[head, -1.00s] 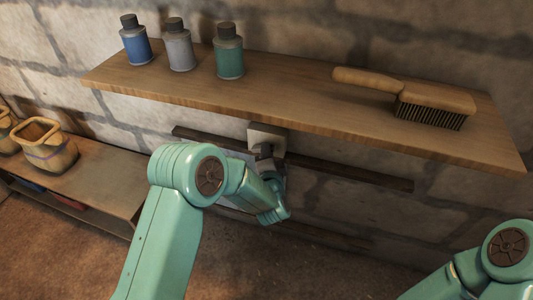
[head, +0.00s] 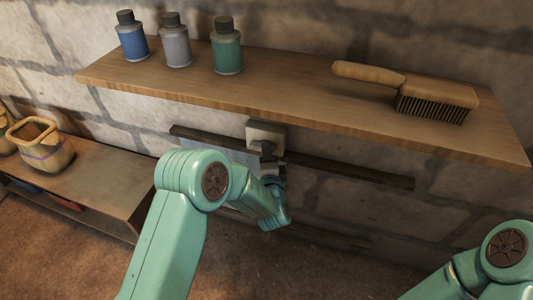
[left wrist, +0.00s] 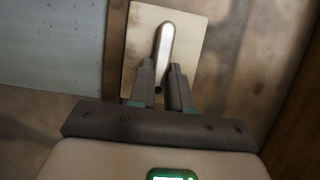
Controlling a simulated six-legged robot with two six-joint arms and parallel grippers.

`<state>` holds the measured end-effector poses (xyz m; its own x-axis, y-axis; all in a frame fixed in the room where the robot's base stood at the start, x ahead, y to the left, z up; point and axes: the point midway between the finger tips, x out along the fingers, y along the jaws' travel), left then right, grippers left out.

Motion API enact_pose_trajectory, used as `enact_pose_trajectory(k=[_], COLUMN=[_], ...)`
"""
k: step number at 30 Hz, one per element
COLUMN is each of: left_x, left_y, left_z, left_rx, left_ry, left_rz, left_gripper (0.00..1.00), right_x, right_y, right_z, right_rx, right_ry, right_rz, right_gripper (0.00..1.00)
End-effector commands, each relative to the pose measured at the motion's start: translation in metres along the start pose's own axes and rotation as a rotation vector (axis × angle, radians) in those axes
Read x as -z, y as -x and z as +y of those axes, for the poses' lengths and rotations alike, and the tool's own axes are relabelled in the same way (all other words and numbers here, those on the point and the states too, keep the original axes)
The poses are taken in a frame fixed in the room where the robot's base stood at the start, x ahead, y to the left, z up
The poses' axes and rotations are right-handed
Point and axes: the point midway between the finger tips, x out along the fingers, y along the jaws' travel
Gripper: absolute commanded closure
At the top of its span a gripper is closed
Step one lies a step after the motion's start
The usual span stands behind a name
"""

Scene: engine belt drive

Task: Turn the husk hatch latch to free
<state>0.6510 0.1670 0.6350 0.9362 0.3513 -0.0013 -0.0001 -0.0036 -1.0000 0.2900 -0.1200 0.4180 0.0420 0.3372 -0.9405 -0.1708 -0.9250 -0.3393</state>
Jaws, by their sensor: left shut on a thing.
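The latch shows in the left wrist view as a pale square plate (left wrist: 190,36) with a silver lever (left wrist: 164,42) on it, tilted slightly from vertical. In the head view the latch plate (head: 266,132) is on the wall below the shelf. My left gripper (left wrist: 164,74) is shut on the lower end of the lever; in the head view the gripper (head: 268,154) is just in front of the plate and partly hides the lever. A grey-blue panel (left wrist: 52,40), perhaps the hatch, lies left of the plate. My right gripper is out of view; only part of that arm shows.
A wooden shelf (head: 300,96) juts out above the latch, with several bottles and a brush (head: 436,98) on it. A dark rail (head: 350,170) runs along the wall behind the latch. A lower bench (head: 95,178) with jugs (head: 42,148) stands at left.

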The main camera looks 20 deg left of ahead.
Motion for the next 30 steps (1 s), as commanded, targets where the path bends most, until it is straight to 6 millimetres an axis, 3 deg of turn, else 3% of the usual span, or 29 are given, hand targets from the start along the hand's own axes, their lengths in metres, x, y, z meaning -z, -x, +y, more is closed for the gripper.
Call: enact_pose_trajectory(k=[3, 4, 6, 15, 19, 23, 30], left_x=[0.001, 0.001, 0.001, 0.000, 0.001, 0.002, 0.002], left_y=[0.000, 0.000, 0.000, 0.001, 0.012, 0.040, 0.105], left_z=[0.000, 0.000, 0.000, 0.000, 0.000, -0.001, -0.001], left_rx=[-0.001, -0.001, -0.001, -0.001, -0.004, -0.005, -0.004], left_ry=[0.000, 0.000, 0.000, 0.001, 0.000, -0.001, -0.002], left_rz=[0.003, 0.003, 0.003, 0.001, 0.003, 0.006, 0.007], left_gripper=[1.00, 0.79, 0.56, 0.56, 0.56, 0.56, 0.56], right_x=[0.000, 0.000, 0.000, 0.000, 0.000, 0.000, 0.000], right_y=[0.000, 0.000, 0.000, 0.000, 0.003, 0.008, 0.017], right_z=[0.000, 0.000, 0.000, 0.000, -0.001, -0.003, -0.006], right_rx=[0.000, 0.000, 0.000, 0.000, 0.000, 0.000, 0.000], right_ry=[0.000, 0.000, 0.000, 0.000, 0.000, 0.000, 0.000], right_rz=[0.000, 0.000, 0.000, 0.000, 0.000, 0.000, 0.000], right_gripper=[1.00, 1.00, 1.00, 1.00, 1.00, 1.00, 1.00])
